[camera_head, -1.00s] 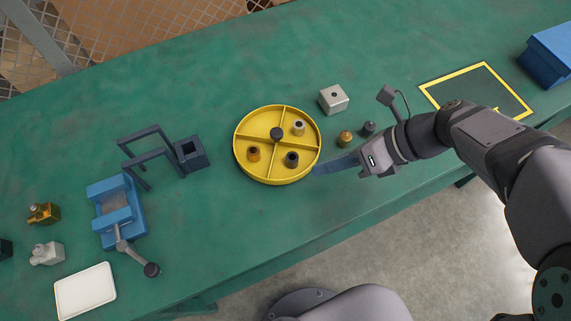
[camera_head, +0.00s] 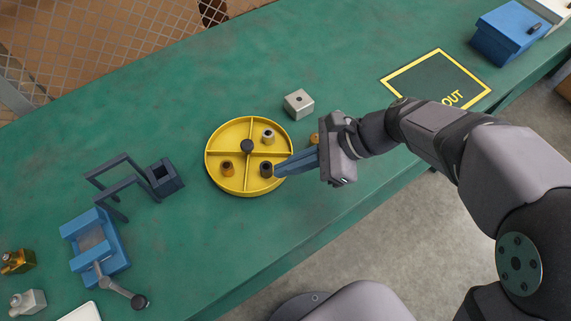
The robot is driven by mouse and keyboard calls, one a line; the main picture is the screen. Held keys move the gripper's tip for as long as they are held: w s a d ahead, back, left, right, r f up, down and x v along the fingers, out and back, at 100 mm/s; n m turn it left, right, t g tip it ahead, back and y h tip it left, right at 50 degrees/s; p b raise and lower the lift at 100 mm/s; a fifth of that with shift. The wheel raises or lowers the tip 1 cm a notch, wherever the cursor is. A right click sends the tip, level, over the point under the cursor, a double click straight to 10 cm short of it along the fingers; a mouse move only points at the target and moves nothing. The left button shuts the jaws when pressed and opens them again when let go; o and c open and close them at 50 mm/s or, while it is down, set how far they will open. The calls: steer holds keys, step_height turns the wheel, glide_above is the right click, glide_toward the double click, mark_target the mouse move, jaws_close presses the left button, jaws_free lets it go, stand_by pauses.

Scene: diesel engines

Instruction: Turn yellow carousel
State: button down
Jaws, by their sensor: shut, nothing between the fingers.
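The yellow carousel (camera_head: 247,188) is a round tray with dividers on the green table. It has a dark knob (camera_head: 247,147) at its centre. Three small parts lie in its compartments: a silver one (camera_head: 268,137) at upper right, a brown one (camera_head: 228,169) at lower left and a dark one (camera_head: 266,170) at lower right. My gripper (camera_head: 279,171) is shut and empty, its blue fingers over the carousel's right rim with the tips close to the dark part. I cannot tell whether they touch it.
A light grey block (camera_head: 299,104) stands behind my gripper. A blue vise (camera_head: 96,245) with a crank handle and a dark frame with a square holder (camera_head: 165,179) are at left. A yellow-outlined area (camera_head: 437,77) and a blue box (camera_head: 508,32) are at upper right. The table between carousel and front edge is clear.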

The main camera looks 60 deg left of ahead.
mark_target(224, 172)
steer(key=x, duration=0.8)
steer(key=shift+b, duration=0.3)
steer(key=shift+s, duration=0.1)
steer(key=shift+s+a+m+t+y+b, duration=0.1)
steer(key=shift+s+m+t+y+b, duration=0.15)
steer(key=shift+m+b, duration=0.2)
steer(key=m+b, duration=0.1)
steer(key=s+m+t+y, duration=0.1)
steer(key=shift+a+f+m+t+y+b, duration=0.1)
steer(key=shift+m+t+y+b, duration=0.15)
steer(key=shift+m+b, duration=0.1)
steer(key=shift+s+a+m+t+y+b, duration=0.3)
steer(key=shift+s+m+t+b, duration=0.2)
steer(key=shift+m+t+b, duration=0.25)
steer(key=shift+s+a+m+t+y+b, duration=0.3)
steer(key=shift+s+m+t+b, duration=0.25)
steer(key=shift+m+b, duration=0.3)
steer(key=shift+s+a+m+t+y+b, duration=0.15)
steer(key=shift+s+a+m+t+b, duration=0.2)
steer(key=shift+m+t+b, duration=0.25)
steer(key=shift+s+a+m+t+y+b, duration=0.15)
steer(key=shift+s+a+m+t+b, duration=0.15)
steer(key=shift+m, duration=0.4)
steer(key=shift+s+a+m+t+b, duration=0.25)
steer(key=shift+a+m+t+b, duration=0.2)
steer(key=shift+m+t, duration=0.25)
steer(key=shift+s+a+m+t+b, duration=0.3)
steer(key=shift+a+m+t, duration=0.25)
steer(key=shift+m, duration=0.25)
steer(key=shift+r, duration=0.25)
